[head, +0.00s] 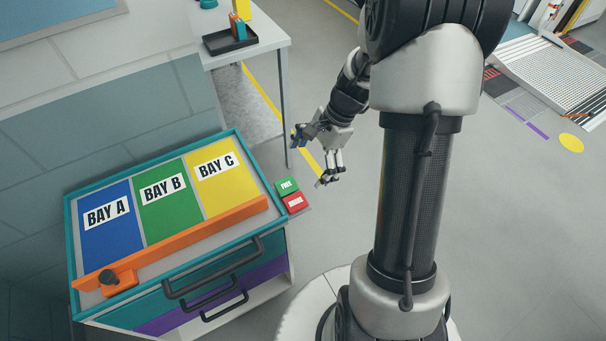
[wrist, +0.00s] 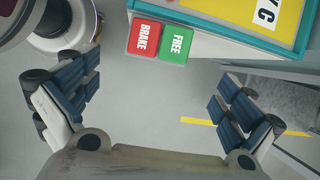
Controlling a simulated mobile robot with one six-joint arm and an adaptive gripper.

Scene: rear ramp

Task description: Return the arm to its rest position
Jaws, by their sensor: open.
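My gripper (head: 311,157) hangs in the air to the right of the teal-rimmed cart, below my arm's upper links. The green FREE button (head: 287,185) and red BRAKE button (head: 295,202) sit at the cart's right edge. In the wrist view the FREE button (wrist: 177,44) and BRAKE button (wrist: 144,37) lie beyond the fingers, apart from them.
The cart top (head: 150,165) has blue, green and yellow bays and an orange bar (head: 175,240). A white table (head: 245,48) with a black tray (head: 230,39) stands behind. A ramp (head: 555,70) is at the upper right. Open floor (head: 520,230) lies to the right.

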